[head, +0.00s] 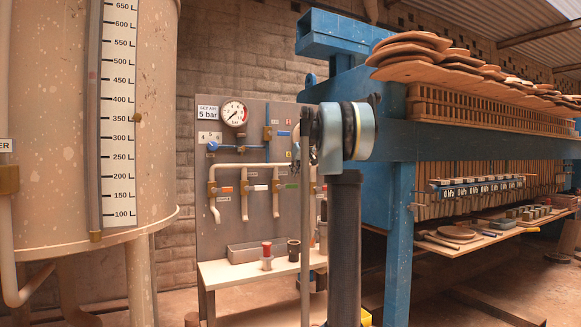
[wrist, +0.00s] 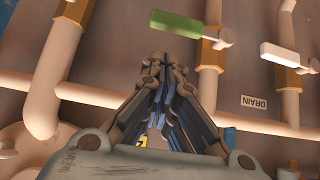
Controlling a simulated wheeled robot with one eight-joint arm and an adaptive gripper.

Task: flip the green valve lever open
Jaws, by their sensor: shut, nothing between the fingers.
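The green valve lever (wrist: 188,24) is in the upper middle of the wrist view. It points left from a brass valve body (wrist: 211,52) on a cream pipe and lies crosswise to that pipe. In the head view the green lever (head: 291,186) is a small strip on the panel, just left of my arm. My gripper (wrist: 167,62) is shut and empty. In the wrist picture its fingertips appear just below the lever; whether they touch it I cannot tell.
A white lever (wrist: 286,53) is on the neighbouring valve, beside a DRAIN label (wrist: 254,102). A large tank (head: 60,160) is left, the blue press frame (head: 400,235) right.

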